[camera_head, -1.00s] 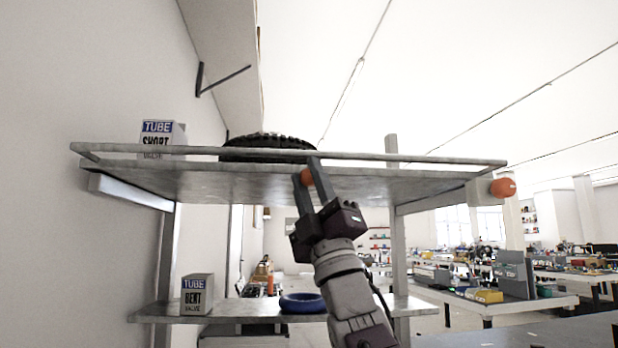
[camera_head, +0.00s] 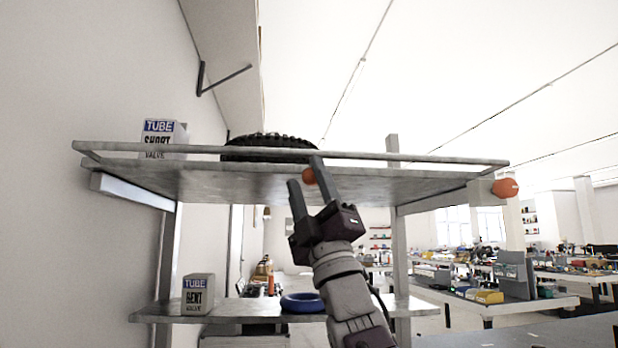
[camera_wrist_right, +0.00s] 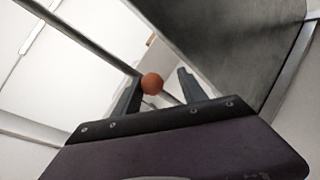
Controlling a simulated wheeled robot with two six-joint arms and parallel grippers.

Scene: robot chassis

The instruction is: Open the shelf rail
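The shelf rail (camera_head: 420,158) is a thin grey bar running along the front of the upper shelf (camera_head: 240,183), a little above its front edge. An orange ball knob (camera_head: 309,176) shows at the middle of the shelf front. My right gripper (camera_head: 304,171) reaches up from below with its fingers spread. In the right wrist view the knob (camera_wrist_right: 152,83) sits between the open fingers of the right gripper (camera_wrist_right: 160,76), nearer one finger; whether it touches that finger I cannot tell. My left gripper is not in view.
A black tyre (camera_head: 270,147) and a tube box (camera_head: 163,138) stand on the upper shelf. Another orange knob (camera_head: 505,188) is at its right end. The lower shelf (camera_head: 245,312) holds a tube box (camera_head: 197,295) and a blue ring (camera_head: 302,302). A wall is at left.

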